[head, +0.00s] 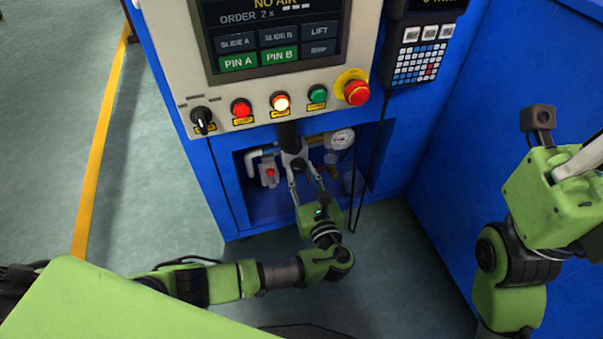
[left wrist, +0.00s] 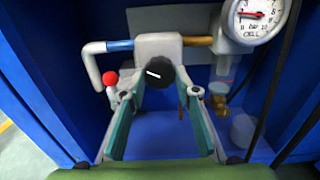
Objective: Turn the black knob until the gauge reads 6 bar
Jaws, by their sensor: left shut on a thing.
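The black knob (left wrist: 158,72) with a white mark sits on the front of a pale grey regulator body (left wrist: 160,43). The mark lies nearly level, tilting slightly down to the right. My left gripper (left wrist: 160,88) has a finger on each side of the knob and is shut on it. In the head view the left gripper (head: 298,166) reaches into the recess under the panel. The round white gauge (left wrist: 256,15) is at upper right, cut by the frame edge; its needle points left. It also shows in the head view (head: 341,138), too small to read.
A red-topped valve (left wrist: 110,80) stands left of the knob, close to my left finger. A black cable (left wrist: 275,80) hangs at right. The panel above carries buttons and a red emergency stop (head: 356,92); its screen (head: 275,30) says NO AIR. My right arm is at the right, away from the recess.

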